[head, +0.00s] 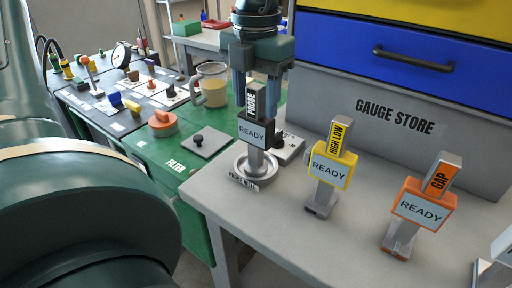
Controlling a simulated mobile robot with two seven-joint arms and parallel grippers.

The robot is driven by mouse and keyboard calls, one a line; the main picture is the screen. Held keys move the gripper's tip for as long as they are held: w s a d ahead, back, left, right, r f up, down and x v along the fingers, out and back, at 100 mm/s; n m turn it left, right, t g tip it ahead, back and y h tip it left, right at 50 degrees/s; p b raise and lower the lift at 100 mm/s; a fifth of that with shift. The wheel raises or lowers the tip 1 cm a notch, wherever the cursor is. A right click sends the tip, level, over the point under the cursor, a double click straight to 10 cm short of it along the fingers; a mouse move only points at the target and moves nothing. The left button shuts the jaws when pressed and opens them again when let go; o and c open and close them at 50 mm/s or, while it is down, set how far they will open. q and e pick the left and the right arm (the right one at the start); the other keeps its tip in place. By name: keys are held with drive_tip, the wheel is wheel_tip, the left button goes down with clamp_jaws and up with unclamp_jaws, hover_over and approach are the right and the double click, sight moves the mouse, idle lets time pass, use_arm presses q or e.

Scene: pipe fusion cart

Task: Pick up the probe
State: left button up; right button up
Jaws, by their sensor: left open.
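The probe (253,130) is a grey upright bar with a black "PROBE" label and a "READY" plate. It stands in the round metal probe well (242,177) near the left edge of the grey table. My left gripper (258,88) comes down from above, with its two fingers on either side of the probe's upper part. It is open, and I cannot tell whether a finger touches the probe. My right gripper is not in view.
On the grey table (280,215), a yellow high-low gauge (331,168) and an orange gap gauge (422,208) stand to the right. The gauge store (400,120) rises behind. A green cart (150,160) with knobs and a jug (212,85) is at left.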

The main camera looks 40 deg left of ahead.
use_arm(q)
drive_tip(key=shift+f, duration=0.2)
drive_tip(key=shift+c, duration=0.6)
clamp_jaws()
